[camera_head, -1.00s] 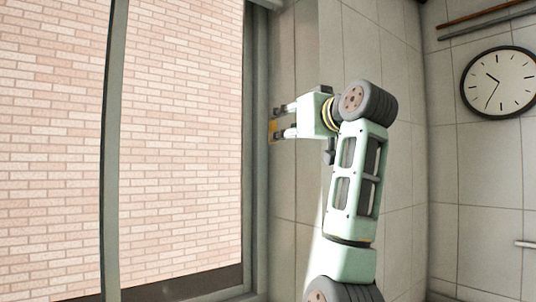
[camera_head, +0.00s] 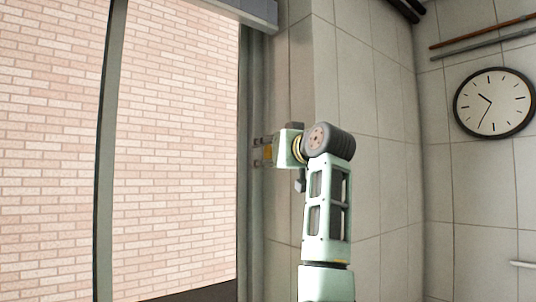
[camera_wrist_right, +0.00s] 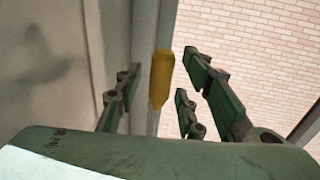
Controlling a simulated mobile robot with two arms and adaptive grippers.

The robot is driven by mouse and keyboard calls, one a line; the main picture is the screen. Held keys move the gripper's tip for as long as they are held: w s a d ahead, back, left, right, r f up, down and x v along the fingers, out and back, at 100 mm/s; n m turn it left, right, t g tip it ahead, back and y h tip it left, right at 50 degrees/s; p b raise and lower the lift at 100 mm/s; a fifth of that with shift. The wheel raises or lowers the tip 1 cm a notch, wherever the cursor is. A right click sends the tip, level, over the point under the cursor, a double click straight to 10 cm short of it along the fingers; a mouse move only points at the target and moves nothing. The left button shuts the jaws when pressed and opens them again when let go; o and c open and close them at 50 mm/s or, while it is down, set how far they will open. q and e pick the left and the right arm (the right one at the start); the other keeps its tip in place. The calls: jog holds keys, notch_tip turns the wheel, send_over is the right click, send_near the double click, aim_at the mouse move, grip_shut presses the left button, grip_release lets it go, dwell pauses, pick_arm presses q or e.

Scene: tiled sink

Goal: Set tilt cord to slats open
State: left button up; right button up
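A small yellow tassel (camera_wrist_right: 161,78), which looks like the end of the tilt cord, hangs upright in the right wrist view. It appears between the fingers of my right gripper (camera_wrist_right: 160,82), with gaps on both sides. The fingers are spread. The cord above the tassel cannot be made out. A grey blind headrail (camera_head: 250,10) shows at the top of the window; no slats are visible. My left gripper is not in view.
The window frame (camera_head: 108,150) has a brick wall (camera_head: 175,150) behind it. A tiled wall corner (camera_head: 300,90) stands close beside my right gripper. A round clock (camera_head: 495,102) and pipes (camera_head: 480,45) are on the right wall, away from the arm.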

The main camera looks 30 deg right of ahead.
grip_shut()
jog(key=shift+w+f, duration=0.1)
jog(key=shift+w, duration=0.05)
dwell(0.4)
notch_tip(320, 180, down, 11)
jog(key=b, duration=0.7)
jog(key=shift+w, duration=0.15)
jog(key=shift+c, duration=1.8)
grip_release()
jog(key=o, duration=0.4)
jog(key=shift+s+r, duration=0.3)
jog(key=shift+s, duration=0.1)
jog(key=shift+o, duration=0.2)
